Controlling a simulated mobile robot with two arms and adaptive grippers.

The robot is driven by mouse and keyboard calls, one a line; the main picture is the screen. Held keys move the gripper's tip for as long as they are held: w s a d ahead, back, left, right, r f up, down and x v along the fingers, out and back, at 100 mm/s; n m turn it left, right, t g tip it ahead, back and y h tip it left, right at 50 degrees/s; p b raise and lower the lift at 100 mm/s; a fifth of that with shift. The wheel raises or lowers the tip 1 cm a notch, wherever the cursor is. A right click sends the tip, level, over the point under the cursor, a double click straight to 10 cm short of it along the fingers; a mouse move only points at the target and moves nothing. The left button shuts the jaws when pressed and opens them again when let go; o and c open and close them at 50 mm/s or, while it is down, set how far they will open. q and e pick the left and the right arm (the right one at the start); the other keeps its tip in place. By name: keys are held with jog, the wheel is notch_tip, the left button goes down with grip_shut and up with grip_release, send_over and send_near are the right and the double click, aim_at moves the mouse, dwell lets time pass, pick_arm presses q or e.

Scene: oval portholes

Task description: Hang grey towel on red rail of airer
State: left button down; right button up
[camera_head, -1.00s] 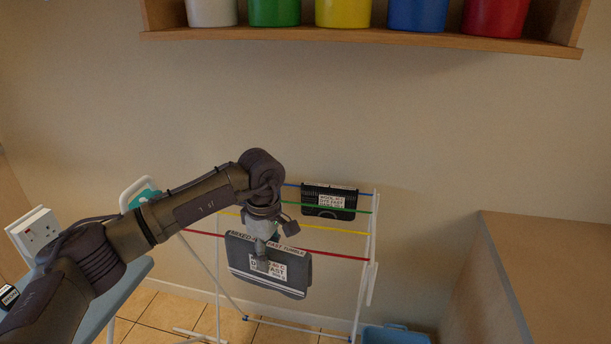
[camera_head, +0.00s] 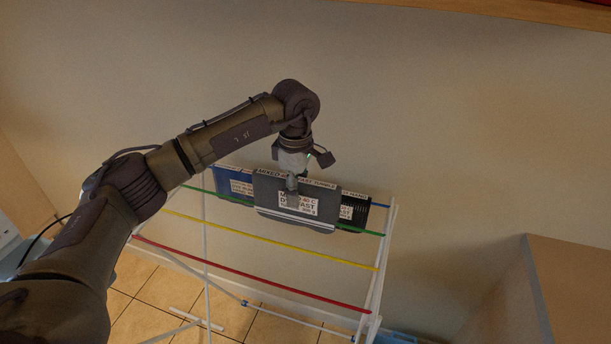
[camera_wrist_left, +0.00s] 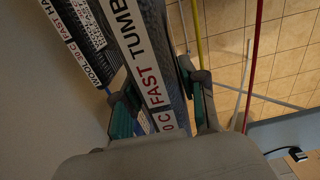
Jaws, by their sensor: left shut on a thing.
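The grey towel (camera_head: 268,199), folded with white labels, hangs from my left gripper (camera_head: 292,185), which is shut on its top edge. In the head view the towel overlaps the blue and green rails at the back of the airer; its height above them is hard to judge. The red rail (camera_head: 250,274) is the nearest rail and looks bare. The left wrist view shows the towel's labelled top edge (camera_wrist_left: 137,45) between the fingers, with the red rail (camera_wrist_left: 253,60) off to the right, clear of the towel. My right gripper is not in view.
A black towel (camera_head: 356,212) and a blue towel (camera_head: 229,180) hang at the back, partly behind the grey one. The yellow rail (camera_head: 290,245) and green rail (camera_head: 205,190) cross the airer. A wooden unit (camera_head: 570,285) stands at the right; a wall is behind.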

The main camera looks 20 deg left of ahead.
pick_arm(q)
jog(key=shift+s+r, duration=0.15)
jog(key=shift+s, duration=0.45)
jog(key=shift+s+r, duration=0.15)
jog(key=shift+s, duration=0.45)
pick_arm(e)
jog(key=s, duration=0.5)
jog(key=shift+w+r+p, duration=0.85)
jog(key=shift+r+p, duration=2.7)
jog(key=shift+p, duration=0.05)
pick_arm(q)
jog(key=b, duration=0.4)
send_over(271, 282)
notch_tip(271, 282, down, 4)
jog(key=shift+r, duration=0.1)
notch_tip(271, 282, down, 10)
jog(key=b, duration=1)
jog(key=shift+r, duration=0.2)
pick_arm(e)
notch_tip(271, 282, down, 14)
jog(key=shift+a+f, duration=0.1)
